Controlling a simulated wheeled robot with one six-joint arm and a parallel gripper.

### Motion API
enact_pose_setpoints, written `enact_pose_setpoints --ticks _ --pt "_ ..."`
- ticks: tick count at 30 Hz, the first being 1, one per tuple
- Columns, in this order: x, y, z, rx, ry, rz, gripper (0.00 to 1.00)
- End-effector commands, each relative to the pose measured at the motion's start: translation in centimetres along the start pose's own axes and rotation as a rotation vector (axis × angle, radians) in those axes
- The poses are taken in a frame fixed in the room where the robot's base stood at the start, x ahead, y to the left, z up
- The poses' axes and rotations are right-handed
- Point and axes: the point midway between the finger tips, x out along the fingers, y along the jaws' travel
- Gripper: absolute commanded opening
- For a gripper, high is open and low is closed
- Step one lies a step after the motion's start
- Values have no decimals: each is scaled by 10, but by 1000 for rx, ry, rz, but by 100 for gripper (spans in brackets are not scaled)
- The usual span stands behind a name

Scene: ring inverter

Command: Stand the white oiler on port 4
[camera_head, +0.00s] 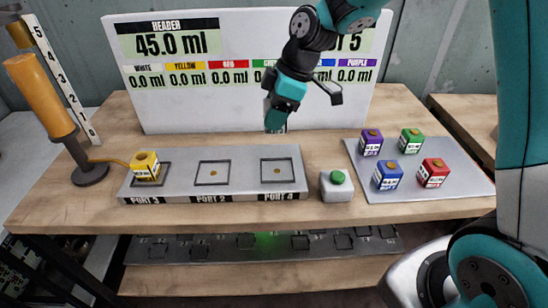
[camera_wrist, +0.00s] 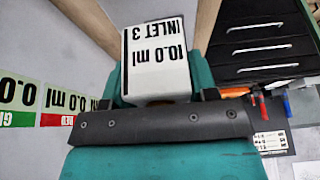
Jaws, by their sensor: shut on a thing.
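The white oiler (camera_wrist: 157,70), a white block marked "10.0 ml" and "INLET 3", sits between the teal fingers of my gripper (camera_wrist: 158,88) in the wrist view. In the head view my gripper (camera_head: 275,120) hangs above and behind the port strip, in front of the white display board; I cannot make out the oiler there. Port 4 (camera_head: 278,171) is the right-hand square frame on the grey strip (camera_head: 235,180), with a small orange dot and nothing standing on it. My gripper is above and apart from it.
A yellow oiler (camera_head: 145,167) stands on port 3 at the left; port 2 (camera_head: 212,173) in the middle is empty. A green-button box (camera_head: 337,185) sits right of port 4. Purple, green, blue and red oilers stand on a grey tray (camera_head: 460,185). An orange cylinder (camera_head: 42,95) stands left.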

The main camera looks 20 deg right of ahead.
Motion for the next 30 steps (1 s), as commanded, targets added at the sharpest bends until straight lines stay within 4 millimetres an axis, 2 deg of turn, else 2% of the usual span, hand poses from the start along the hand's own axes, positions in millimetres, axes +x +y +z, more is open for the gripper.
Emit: enact_pose_setpoints --ticks 3,9,17,23,30 --pt "33 -1 14 5 -3 -6 27" --pt "72 0 32 5 -2 -1 27" --pt "92 1 41 5 -1 2 27" --pt "118 0 51 6 -1 1 27" --pt "120 1 52 5 0 4 27"
